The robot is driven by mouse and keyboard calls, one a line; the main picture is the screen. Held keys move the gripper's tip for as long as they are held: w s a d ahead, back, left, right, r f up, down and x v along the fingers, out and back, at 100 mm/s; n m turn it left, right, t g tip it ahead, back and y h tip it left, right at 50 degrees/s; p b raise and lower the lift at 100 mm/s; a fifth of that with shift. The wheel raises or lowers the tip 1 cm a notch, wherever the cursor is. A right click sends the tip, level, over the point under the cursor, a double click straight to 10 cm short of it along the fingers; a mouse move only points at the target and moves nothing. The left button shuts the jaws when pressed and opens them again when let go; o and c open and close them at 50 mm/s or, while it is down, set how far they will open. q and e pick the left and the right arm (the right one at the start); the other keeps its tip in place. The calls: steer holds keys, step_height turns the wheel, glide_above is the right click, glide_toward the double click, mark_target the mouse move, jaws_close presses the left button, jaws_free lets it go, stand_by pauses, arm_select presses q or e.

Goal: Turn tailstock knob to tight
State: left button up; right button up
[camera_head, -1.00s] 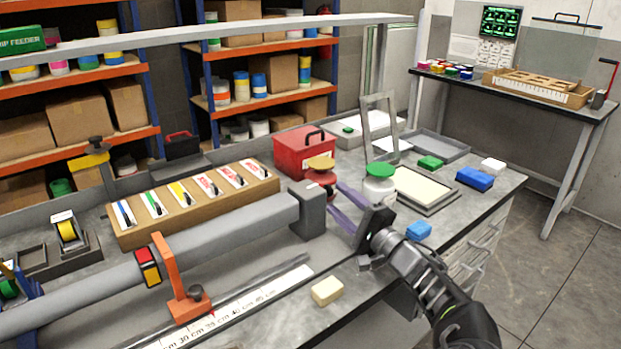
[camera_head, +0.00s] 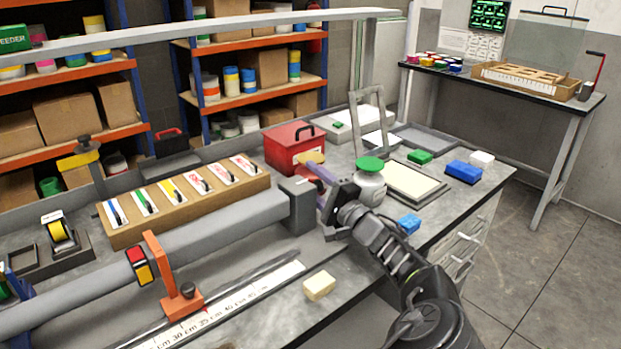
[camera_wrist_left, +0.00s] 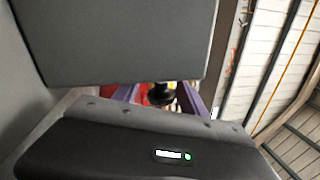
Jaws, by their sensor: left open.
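A grey block (camera_head: 303,207) stands at the right end of the long grey beam (camera_head: 215,232); it looks like the tailstock. My left gripper (camera_head: 322,187) is just right of this block, with its purple fingers pointing away from me. In the left wrist view the purple fingers (camera_wrist_left: 160,98) are apart, and a dark round knob (camera_wrist_left: 160,94) shows in the gap between them. I cannot tell whether the fingers touch it. In the head view this knob is not clearly seen. My right gripper is not in view.
A red toolbox (camera_head: 292,148) and a green-lidded jar (camera_head: 370,183) stand close to my left gripper. An orange bracket (camera_head: 170,275) with a dark knob sits over the ruler. A cream block (camera_head: 319,286) and a blue block (camera_head: 408,224) lie near the front edge.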

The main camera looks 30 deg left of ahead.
arm_select(q)
steer(key=shift+a, duration=0.2)
jaws_close()
stand_by(0.5)
